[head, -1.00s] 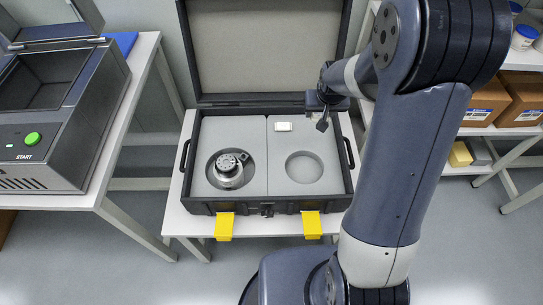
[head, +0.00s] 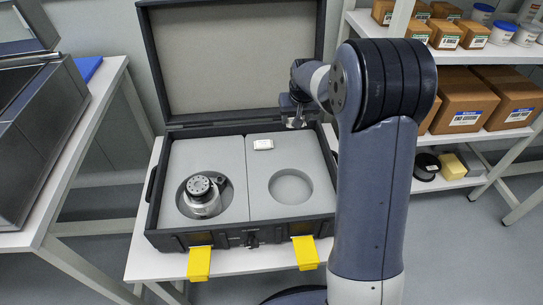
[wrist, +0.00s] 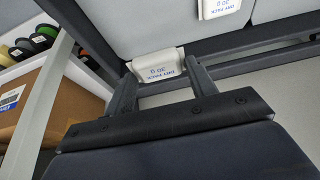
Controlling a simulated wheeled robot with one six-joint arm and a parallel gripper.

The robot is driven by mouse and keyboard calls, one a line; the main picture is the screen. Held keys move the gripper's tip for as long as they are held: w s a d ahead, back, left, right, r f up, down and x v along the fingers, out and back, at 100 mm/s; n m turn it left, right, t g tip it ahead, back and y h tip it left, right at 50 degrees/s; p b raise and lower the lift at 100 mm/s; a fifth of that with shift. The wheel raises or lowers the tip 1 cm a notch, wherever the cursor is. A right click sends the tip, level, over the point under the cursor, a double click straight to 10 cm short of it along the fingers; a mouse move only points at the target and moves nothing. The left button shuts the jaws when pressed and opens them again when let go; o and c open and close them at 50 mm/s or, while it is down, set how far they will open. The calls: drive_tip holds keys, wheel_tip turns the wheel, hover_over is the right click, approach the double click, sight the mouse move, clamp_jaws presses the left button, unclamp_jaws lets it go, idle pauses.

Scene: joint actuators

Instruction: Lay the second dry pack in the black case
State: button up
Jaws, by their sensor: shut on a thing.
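The black case (head: 240,238) stands open on a white table, lid up, with two grey foam panels. One white dry pack (head: 263,144) lies on the right panel near its back edge; it also shows at the top of the wrist view (wrist: 220,7). My gripper (head: 295,117) is at the case's back right corner. In the wrist view my gripper (wrist: 161,78) is shut on a second white dry pack (wrist: 157,66), lettered "DRY PACK 30 g". The held pack is apart from the lying one. Its height above the case is unclear.
A silver joint actuator (head: 202,196) sits in the left round recess; the right recess (head: 291,187) is empty. The raised lid (head: 235,60) stands behind. Two yellow latches (head: 305,252) hang in front. A shelf with boxes (head: 467,100) is at right, a grey machine (head: 35,130) at left.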

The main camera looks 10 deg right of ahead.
sight(293, 142)
wheel_tip(293, 142, down, 8)
drive_tip(key=shift+f+b, duration=0.15)
drive_tip(key=shift+b, duration=0.6)
drive_tip(key=shift+f, duration=0.15)
drive_tip(key=o, duration=0.9)
drive_tip(key=shift+o, duration=0.2)
drive_tip(key=shift+s+r, duration=0.1)
drive_tip(key=shift+r, duration=0.35)
drive_tip(key=p+v, duration=0.2)
drive_tip(key=v, duration=0.9)
drive_tip(key=shift+s+r, duration=0.15)
drive_tip(key=shift+s, duration=0.05)
